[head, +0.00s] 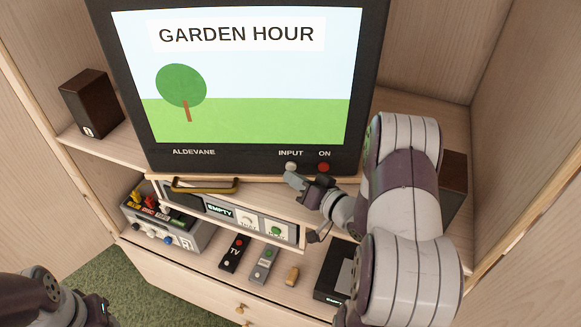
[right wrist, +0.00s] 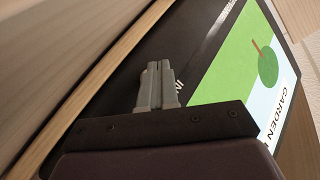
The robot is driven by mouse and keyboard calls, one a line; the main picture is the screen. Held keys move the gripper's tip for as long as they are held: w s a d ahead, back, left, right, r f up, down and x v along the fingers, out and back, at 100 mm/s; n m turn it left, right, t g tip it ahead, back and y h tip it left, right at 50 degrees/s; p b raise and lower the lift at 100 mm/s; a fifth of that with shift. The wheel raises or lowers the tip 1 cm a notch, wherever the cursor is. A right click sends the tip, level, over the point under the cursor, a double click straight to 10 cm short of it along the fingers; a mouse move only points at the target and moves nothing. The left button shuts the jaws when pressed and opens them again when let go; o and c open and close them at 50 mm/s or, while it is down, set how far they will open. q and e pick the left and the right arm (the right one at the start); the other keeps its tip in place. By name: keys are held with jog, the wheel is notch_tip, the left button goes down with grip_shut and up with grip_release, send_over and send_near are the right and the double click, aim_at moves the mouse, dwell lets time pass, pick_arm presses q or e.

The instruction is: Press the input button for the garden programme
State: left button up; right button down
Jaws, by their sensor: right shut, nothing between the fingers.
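The TV (head: 358,100) stands on the cabinet shelf, and its screen (head: 240,80) shows a tree on grass under the words GARDEN HOUR. Below the screen are a pale round INPUT button (head: 291,166) and a red ON button (head: 323,167). My right gripper (head: 290,180) is shut and empty, its tips just below the INPUT button. I cannot tell whether they touch it. In the right wrist view the shut fingers (right wrist: 154,80) point at the dark bezel, and the button is hidden. My left arm shows at the lower left, but its gripper's fingers are not visible.
A dark speaker (head: 92,103) stands left of the TV.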

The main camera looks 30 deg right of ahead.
jog(key=s+a, duration=0.1)
jog(key=s+a+p, duration=0.1)
jog(key=s, duration=0.1)
jog(key=s+a, duration=0.1)
jog(key=s, duration=0.1)
jog(key=shift+s, duration=0.1)
dwell(0.6)
jog(key=shift+w+d+g+h, duration=0.1)
jog(key=shift+w+g+h, duration=0.2)
jog(key=shift+w, duration=0.05)
jog(key=g, duration=0.1)
jog(key=w+n+g+h, duration=0.1)
jog(key=w+d+n+g+h, duration=0.1)
jog(key=shift+w+f+g, duration=0.25)
jog(key=shift+f+g, duration=0.05)
jog(key=shift+f, duration=0.05)
jog(key=shift+s+a+r+n+g+h, duration=0.15)
jog(key=shift+n+g+h, duration=0.1)
jog(key=shift+g+h, duration=0.25)
jog(key=shift+s+a+r+n+g+h, duration=0.15)
jog(key=shift+n+g+h, duration=0.1)
jog(key=shift+g+h, duration=0.25)
jog(key=s+a+r+n+g, duration=0.1)
jog(key=s+a+r+g, duration=0.2)
jog(key=s+a+g, duration=0.4)
jog(key=s+a+f+g+b, duration=0.1)
jog(key=s+f+b, duration=0.5)
jog(key=f+b, duration=0.5)
jog(key=shift+f+b, duration=0.35)
jog(key=shift+f, duration=0.5)
